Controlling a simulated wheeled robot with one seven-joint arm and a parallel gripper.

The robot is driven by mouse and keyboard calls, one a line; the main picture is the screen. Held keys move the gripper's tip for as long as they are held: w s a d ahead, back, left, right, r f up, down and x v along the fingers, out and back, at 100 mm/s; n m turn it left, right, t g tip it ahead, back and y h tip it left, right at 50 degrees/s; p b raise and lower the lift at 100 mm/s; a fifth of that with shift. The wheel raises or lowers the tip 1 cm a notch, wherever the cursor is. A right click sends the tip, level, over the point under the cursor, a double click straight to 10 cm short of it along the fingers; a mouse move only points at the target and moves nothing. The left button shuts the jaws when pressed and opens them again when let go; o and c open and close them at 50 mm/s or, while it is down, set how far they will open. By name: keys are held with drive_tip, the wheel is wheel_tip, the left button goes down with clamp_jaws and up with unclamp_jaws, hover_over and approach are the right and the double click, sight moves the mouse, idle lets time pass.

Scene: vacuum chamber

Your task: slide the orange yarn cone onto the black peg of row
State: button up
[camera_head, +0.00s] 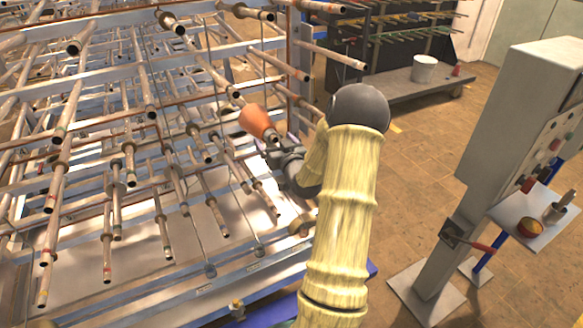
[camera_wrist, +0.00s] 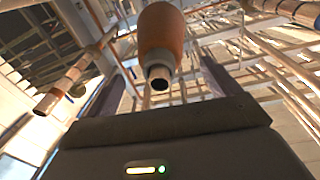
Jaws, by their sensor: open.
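The orange yarn cone (camera_head: 256,119) is at the rack's right side, just beyond my gripper (camera_head: 279,146) in the head view. In the wrist view the cone (camera_wrist: 161,35) is near the top middle, with its narrow tube end towards the camera. My gripper (camera_wrist: 160,82) is open, with one finger on each side below the cone; the cone's tube end lies between them in the picture. I see no clear contact. A peg (camera_head: 219,79) runs towards the cone from the upper left; I cannot tell whether it enters the cone. I cannot single out a black peg.
The rack's many pegs (camera_head: 127,160) stick out close around my arm, mostly to the left. A grey control pedestal (camera_head: 495,135) with a small shelf (camera_head: 526,222) stands at the right. A white bucket (camera_head: 424,68) sits on a bench behind. Floor between is clear.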

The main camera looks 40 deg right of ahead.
drive_tip(key=b+v, duration=0.4)
drive_tip(key=v, duration=0.9)
drive_tip(key=shift+w, duration=0.1)
drive_tip(key=w+a+f+n+g+y, duration=0.1)
drive_tip(key=a+f+g, duration=0.2)
drive_tip(key=a, duration=0.4)
drive_tip(key=w+a+f+n+g+y, duration=0.1)
drive_tip(key=w+a+f+g+y, duration=0.1)
drive_tip(key=a+f+g, duration=0.3)
drive_tip(key=s+a+n+g+y, duration=0.1)
drive_tip(key=s+a+g, duration=0.2)
drive_tip(key=s+a, duration=0.3)
drive_tip(key=s+a+n+g+y, duration=0.1)
drive_tip(key=s+a+g, duration=0.2)
drive_tip(key=s+a, duration=0.4)
drive_tip(key=a, duration=0.5)
drive_tip(key=shift+s+r+g, duration=0.2)
drive_tip(key=shift+r+g, duration=0.05)
drive_tip(key=shift+g, duration=0.15)
